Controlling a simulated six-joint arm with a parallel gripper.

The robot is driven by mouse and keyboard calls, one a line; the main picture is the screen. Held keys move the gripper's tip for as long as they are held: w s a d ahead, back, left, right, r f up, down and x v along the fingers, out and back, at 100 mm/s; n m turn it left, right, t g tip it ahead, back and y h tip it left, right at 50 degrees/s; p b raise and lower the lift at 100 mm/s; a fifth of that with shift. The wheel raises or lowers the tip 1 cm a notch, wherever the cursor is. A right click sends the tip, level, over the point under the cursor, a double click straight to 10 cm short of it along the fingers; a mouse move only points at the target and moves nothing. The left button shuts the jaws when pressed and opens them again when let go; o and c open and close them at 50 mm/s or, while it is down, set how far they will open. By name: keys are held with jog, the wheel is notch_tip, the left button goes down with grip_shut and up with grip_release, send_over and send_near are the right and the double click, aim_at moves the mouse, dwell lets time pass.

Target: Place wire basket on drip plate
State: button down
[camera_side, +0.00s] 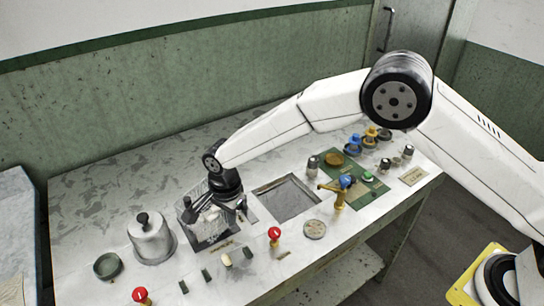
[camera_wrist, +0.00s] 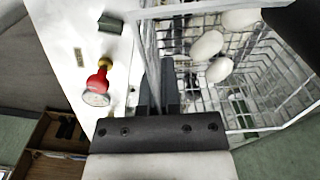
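The wire basket (camera_side: 207,229) is an open wire-mesh box holding several white cocoons, left of centre in the side view. In the wrist view its mesh (camera_wrist: 264,88) fills the upper right, with white cocoons (camera_wrist: 207,46) inside. My gripper (camera_side: 226,202) points down at the basket's rim. In the wrist view its dark fingers (camera_wrist: 160,88) are close together at the basket's near wall and appear shut on it. The fingertips are partly hidden. A grey square plate or recess (camera_side: 287,198) lies to the right of the basket; I cannot tell for sure that it is the drip plate.
A metal bell-shaped lid (camera_side: 151,239) and a dark bowl (camera_side: 108,265) stand left of the basket. A red knob (camera_side: 274,234), a round disc (camera_side: 315,229) and a brass tap (camera_side: 340,190) stand to the right. A red-topped knob (camera_wrist: 98,84) shows beside the basket in the wrist view.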

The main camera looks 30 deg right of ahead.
jog(key=shift+f, duration=0.4)
jog(key=shift+f, duration=0.1)
jog(key=shift+f, duration=1.75)
jog(key=shift+f, duration=0.15)
jog(key=c, duration=0.8)
grip_release()
notch_tip(320, 180, up, 12)
jog(key=shift+r, duration=0.15)
